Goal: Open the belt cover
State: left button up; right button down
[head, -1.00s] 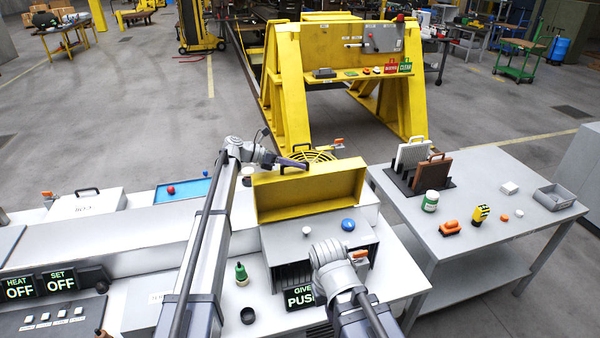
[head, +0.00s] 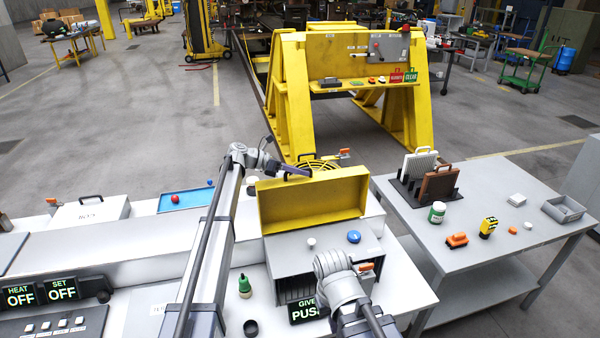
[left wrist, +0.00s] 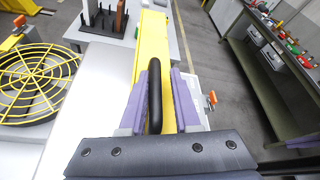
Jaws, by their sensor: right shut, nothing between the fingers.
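The yellow belt cover (head: 313,203) stands raised on the back of the grey machine housing (head: 350,262), its hollow inner side facing me. Its edge also shows as a yellow strip in the left wrist view (left wrist: 151,45). My left gripper (head: 307,173) is at the cover's top edge. In the left wrist view, its purple fingers (left wrist: 164,90) stand on either side of the black handle (left wrist: 156,95), with a gap showing by the right finger. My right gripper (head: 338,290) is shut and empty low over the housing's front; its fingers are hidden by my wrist.
A yellow round fan guard (head: 316,166) lies behind the cover. A white knob (head: 311,242) and a blue knob (head: 354,237) are on the housing top. A green bottle (head: 244,287) stands left of it. A grey side table (head: 470,265) stands at right.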

pick_arm(q)
jog(key=shift+a+r+p, duration=0.3)
jog(key=shift+a, duration=0.15)
jog(key=p+v, duration=0.2)
jog(key=v, duration=0.4)
jog(key=shift+s+a+r, duration=0.1)
jog(key=shift+a, duration=0.35)
